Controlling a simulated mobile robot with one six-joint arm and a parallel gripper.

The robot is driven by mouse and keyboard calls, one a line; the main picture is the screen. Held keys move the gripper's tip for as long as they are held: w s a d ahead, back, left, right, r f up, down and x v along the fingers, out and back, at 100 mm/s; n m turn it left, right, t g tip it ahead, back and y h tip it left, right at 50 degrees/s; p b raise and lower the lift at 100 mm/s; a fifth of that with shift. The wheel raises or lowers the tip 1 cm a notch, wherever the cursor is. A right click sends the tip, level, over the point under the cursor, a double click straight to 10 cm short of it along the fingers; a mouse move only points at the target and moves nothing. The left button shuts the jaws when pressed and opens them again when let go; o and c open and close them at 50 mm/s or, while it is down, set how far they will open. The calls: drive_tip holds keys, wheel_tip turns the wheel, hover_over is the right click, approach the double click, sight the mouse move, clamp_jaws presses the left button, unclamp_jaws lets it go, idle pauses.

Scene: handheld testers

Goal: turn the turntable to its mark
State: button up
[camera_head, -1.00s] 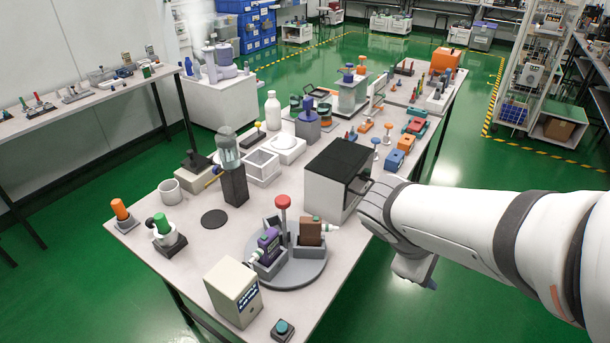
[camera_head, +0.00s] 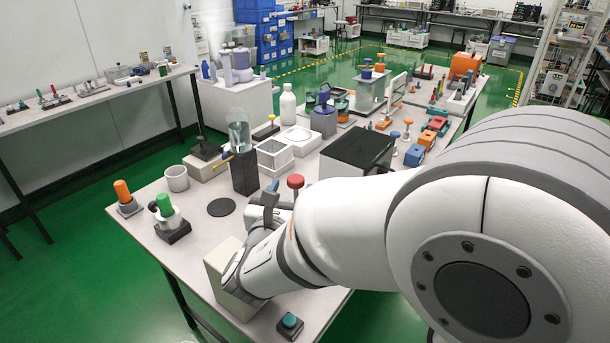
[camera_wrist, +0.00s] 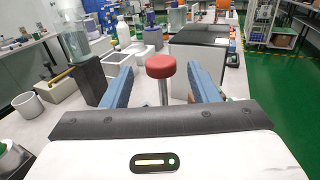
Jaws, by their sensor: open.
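The turntable's red knob (camera_head: 295,181) shows just above my arm in the head view. In the wrist view the red knob (camera_wrist: 160,66) stands upright on a grey post (camera_wrist: 163,92) between the two blue fingers of my gripper (camera_wrist: 160,73). The fingers are apart, with a gap on each side of the knob, and I see no contact. My arm and gripper hide the turntable's disc and most of what it bears in the head view. I cannot make out the mark in either view.
A black block with a clear jar (camera_head: 239,137) stands to the left. A beige box (camera_head: 224,268) is close by my forearm, and a teal button (camera_head: 290,321) is at the table's front edge. A flat black disc (camera_head: 221,207) lies left.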

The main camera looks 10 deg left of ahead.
sight(295, 186)
drive_tip(key=shift+w, duration=2.1)
drive_tip(key=shift+c, duration=0.4)
clamp_jaws()
drive_tip(key=shift+d, duration=0.2)
drive_tip(key=shift+w, duration=0.1)
